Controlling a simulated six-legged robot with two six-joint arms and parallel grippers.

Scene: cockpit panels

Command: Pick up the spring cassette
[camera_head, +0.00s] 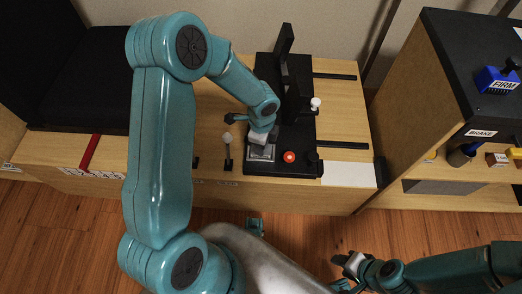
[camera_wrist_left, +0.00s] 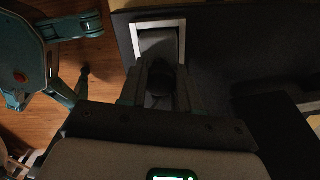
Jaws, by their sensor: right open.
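A blue block labelled FIRM (camera_head: 497,80) with a dark knob sits on top of the right cabinet; it may be the spring cassette, but I cannot be sure. My left gripper (camera_head: 260,142) points down at a silver-framed slot (camera_head: 262,153) on the black panel. In the left wrist view, the fingers of my left gripper (camera_wrist_left: 160,88) are on either side of a dark rounded piece (camera_wrist_left: 160,70) at the pale slot frame (camera_wrist_left: 182,38). I cannot tell whether they grip it. My right gripper (camera_head: 345,270) is open and empty, low over the floor.
The black panel (camera_head: 285,75) carries a red button (camera_head: 289,157) and upright black parts. A white-knobbed lever (camera_head: 228,150) stands left of it. The right cabinet (camera_head: 465,60) has a BRAKE label and small parts on its shelf. A black seat (camera_head: 90,80) is at left.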

